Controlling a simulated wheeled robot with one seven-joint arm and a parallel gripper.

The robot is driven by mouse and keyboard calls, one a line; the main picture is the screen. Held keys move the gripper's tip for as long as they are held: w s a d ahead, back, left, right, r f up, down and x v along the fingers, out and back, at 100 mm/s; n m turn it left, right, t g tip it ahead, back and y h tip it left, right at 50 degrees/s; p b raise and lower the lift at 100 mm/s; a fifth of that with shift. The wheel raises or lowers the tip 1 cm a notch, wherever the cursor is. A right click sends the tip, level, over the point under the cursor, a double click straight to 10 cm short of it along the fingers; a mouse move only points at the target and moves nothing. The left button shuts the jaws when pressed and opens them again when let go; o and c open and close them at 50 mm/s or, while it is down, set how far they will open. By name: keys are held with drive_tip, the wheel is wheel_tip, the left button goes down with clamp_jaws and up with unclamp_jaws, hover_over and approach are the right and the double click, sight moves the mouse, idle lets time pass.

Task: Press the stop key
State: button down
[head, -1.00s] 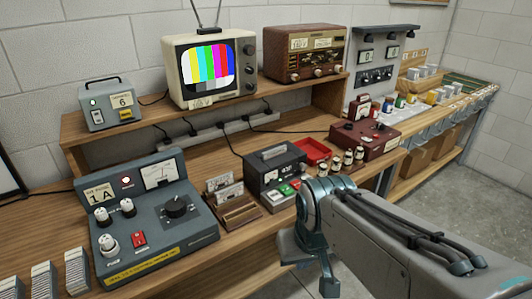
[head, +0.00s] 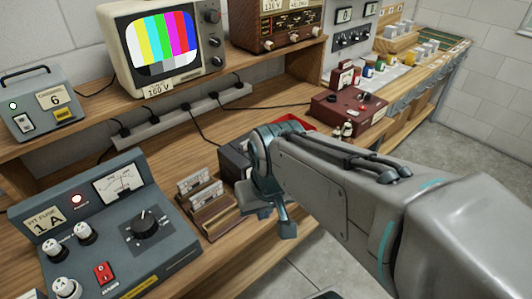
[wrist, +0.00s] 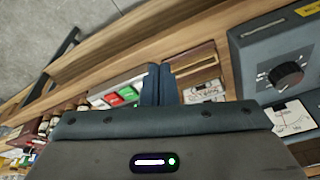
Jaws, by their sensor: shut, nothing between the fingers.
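A dark grey cassette recorder (head: 235,162) stands on the bench, mostly hidden behind my arm in the head view. In the wrist view its key row shows a red key (wrist: 114,99), a green key (wrist: 129,94) and pale keys to the left of my fingers. I cannot read which is the stop key. My gripper (wrist: 160,70) is shut and empty, its two dark blue fingers together, between the keys and a wooden cassette rack (wrist: 192,62). In the head view my gripper (head: 287,229) hangs at the bench's front edge. I see no contact with a key.
A grey-blue console (head: 185,250) with a dial, knobs and a red switch stands left of the wooden cassette rack (head: 208,218). A dark red box (head: 340,112) stands beyond my arm. A television (head: 165,45) sits on the shelf. Floor is open at the right.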

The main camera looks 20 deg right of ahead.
drive_tip(key=w+d+r+m+y+p, duration=0.1)
drive_tip(key=w+d+m+y+p, duration=0.3)
drive_tip(key=w+m, duration=0.6)
drive_tip(key=w+d+f+m+t+p, duration=0.1)
drive_tip(key=w+d+m+t+p, duration=0.2)
drive_tip(key=d+m, duration=0.7)
drive_tip(key=w+t, duration=0.2)
drive_tip(key=w, duration=0.2)
drive_tip(key=shift+w+d+y+p, duration=0.3)
drive_tip(key=shift+w+d+p, duration=0.05)
drive_tip(key=shift+w+d, duration=0.05)
drive_tip(key=shift+f, duration=0.1)
wheel_tip(320, 180, down, 8)
drive_tip(key=b, duration=0.6)
drive_tip(key=shift+f+b, duration=0.35)
drive_tip(key=shift+b, duration=0.2)
drive_tip(key=shift+f, duration=0.15)
drive_tip(key=shift+a+f+b, duration=0.1)
drive_tip(key=shift+f+b, duration=0.2)
drive_tip(key=shift+b, duration=0.3)
